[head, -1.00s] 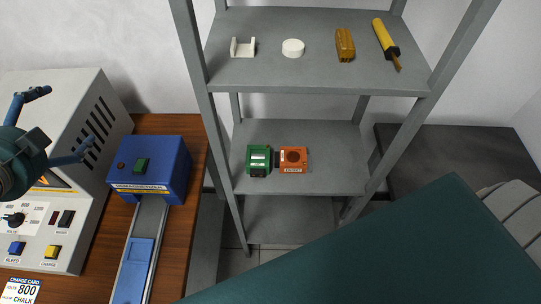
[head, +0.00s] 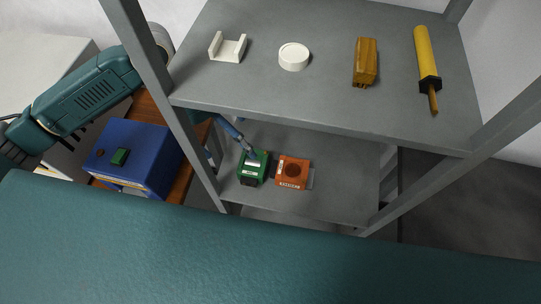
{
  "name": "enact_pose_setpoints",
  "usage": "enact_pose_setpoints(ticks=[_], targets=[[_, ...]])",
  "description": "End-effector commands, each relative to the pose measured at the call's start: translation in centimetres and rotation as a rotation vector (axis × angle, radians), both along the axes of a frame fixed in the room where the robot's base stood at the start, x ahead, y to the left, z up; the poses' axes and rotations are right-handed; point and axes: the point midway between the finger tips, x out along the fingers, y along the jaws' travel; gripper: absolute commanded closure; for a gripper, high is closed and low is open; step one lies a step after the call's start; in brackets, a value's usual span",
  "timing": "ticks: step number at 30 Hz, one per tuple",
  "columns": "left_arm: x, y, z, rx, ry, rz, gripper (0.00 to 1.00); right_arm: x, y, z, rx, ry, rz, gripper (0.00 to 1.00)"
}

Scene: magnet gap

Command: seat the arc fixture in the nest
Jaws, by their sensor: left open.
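I cannot tell by look which object is the arc fixture, and no nest is recognisable. A green block (head: 258,173) with a white label sits on the lower shelf. An orange block (head: 292,171) with a round recess sits just right of it. My left gripper (head: 247,152) reaches in behind the shelf post, open. Its blue fingers are over the green block's top; contact cannot be told. A white U-shaped bracket (head: 228,48) and a white disc (head: 293,57) lie on the upper shelf. My right gripper is out of view.
A brown block (head: 366,62) and a yellow-handled tool (head: 427,65) are also on the upper shelf (head: 330,100). A blue box (head: 135,155) stands on the wooden bench at left. The shelf's grey posts stand close to my left arm.

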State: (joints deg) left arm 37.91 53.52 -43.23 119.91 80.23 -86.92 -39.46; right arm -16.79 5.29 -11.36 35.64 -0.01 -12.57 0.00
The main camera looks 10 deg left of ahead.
Motion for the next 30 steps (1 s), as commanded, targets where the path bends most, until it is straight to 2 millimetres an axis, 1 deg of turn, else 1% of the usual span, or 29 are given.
enact_pose_setpoints(ticks=[6,9,11,14,19,21,24,30], targets=[[-0.2,-1.4,-3.2,-0.002,0.005,-0.001,0.03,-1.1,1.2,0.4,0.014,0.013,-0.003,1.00],[-0.2,-1.8,-4.2,0.000,0.002,0.000,0.03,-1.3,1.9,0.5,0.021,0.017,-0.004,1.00],[-0.2,-1.9,-4.6,-0.001,0.002,0.000,0.03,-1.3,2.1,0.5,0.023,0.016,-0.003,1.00],[-0.3,-2.3,-5.2,0.000,0.003,-0.001,0.03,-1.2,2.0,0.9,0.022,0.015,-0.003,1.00],[-0.8,-3.4,-7.3,-0.001,0.004,-0.002,0.03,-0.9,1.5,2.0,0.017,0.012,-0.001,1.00],[-0.7,-3.7,-8.4,0.000,0.002,0.000,0.03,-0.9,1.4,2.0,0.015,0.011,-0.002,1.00],[-0.7,-4.0,-9.2,0.000,0.000,0.000,0.03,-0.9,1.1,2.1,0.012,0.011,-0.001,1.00],[-0.6,-4.0,-9.5,0.002,-0.002,0.000,0.03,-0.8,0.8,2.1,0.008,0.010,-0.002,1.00]])
